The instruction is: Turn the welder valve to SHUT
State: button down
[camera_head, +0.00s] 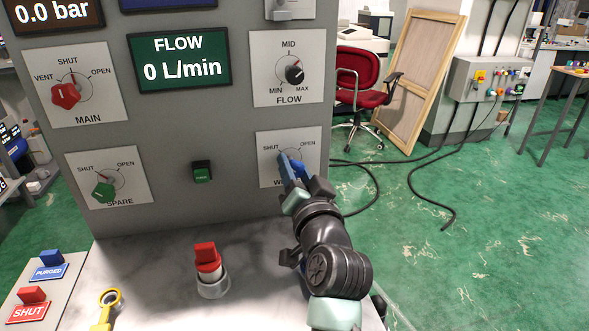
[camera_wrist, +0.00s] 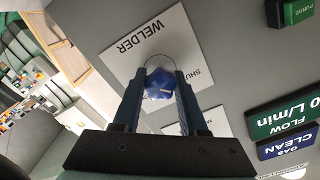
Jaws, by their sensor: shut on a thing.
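The welder valve is a blue knob (camera_head: 299,168) on a white plate (camera_head: 267,141) at the lower right of the grey panel. In the wrist view the blue knob (camera_wrist: 160,86) sits between my two fingers, in front of the plate marked WELDER and SHUT (camera_wrist: 140,52). My gripper (camera_head: 291,167) is shut on the knob; it also shows in the wrist view (camera_wrist: 163,80). In the head view the plate's SHUT mark is at upper left of the knob and OPEN at upper right. My fingers hide part of the knob, so its pointing direction cannot be told.
The panel also carries a red MAIN knob (camera_head: 66,95), a green SPARE knob (camera_head: 103,192), a black FLOW knob (camera_head: 294,71) and a green button (camera_head: 202,173). A red-topped key switch (camera_head: 208,262) and a yellow tool (camera_head: 106,305) are on the ledge below. Green floor lies right.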

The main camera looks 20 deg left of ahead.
jog(key=shift+c, duration=2.2)
grip_release()
jog(key=v, duration=1.1)
jog(key=shift+s+d, duration=0.25)
jog(key=shift+d, duration=0.05)
jog(key=shift+s+d, duration=0.3)
jog(key=shift+s, duration=0.2)
jog(key=shift+r, duration=0.1)
